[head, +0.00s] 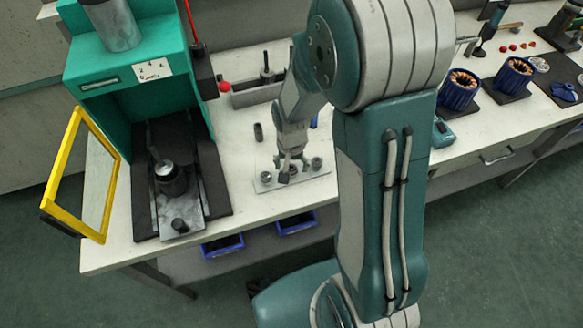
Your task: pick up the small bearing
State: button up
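My gripper (287,172) points down over a light grey plate (325,178) on the workbench. Small round metal parts stand on this plate: one (266,176) to the left of my gripper and one (316,163) to the right. Another lies close to my fingertips and is partly hidden by them. These look like bearings, but at this size I cannot tell which is the small one. I cannot tell whether my fingers are open or closed on anything.
A green press (125,75) with an open yellow-framed door (88,178) stands left. A dark cylinder (258,132) stands behind the plate, and a grey bin (255,94) farther back. Blue motor parts (459,90) are at right. Blue trays (222,245) hang below the bench.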

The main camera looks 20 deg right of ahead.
jog(key=c, duration=0.8)
jog(key=shift+r, duration=0.1)
jog(key=shift+r, duration=0.2)
notch_tip(320, 180, up, 2)
jog(key=shift+w+r, duration=0.1)
jog(key=shift+r, duration=0.1)
jog(key=s+r, duration=0.3)
jog(key=s, duration=0.1)
jog(key=s+a+r, duration=0.1)
jog(key=s+r, duration=0.2)
jog(key=s, duration=0.2)
jog(key=s+a+r, duration=0.1)
jog(key=s+r, duration=0.3)
jog(key=s, duration=0.1)
jog(key=shift+a, duration=0.15)
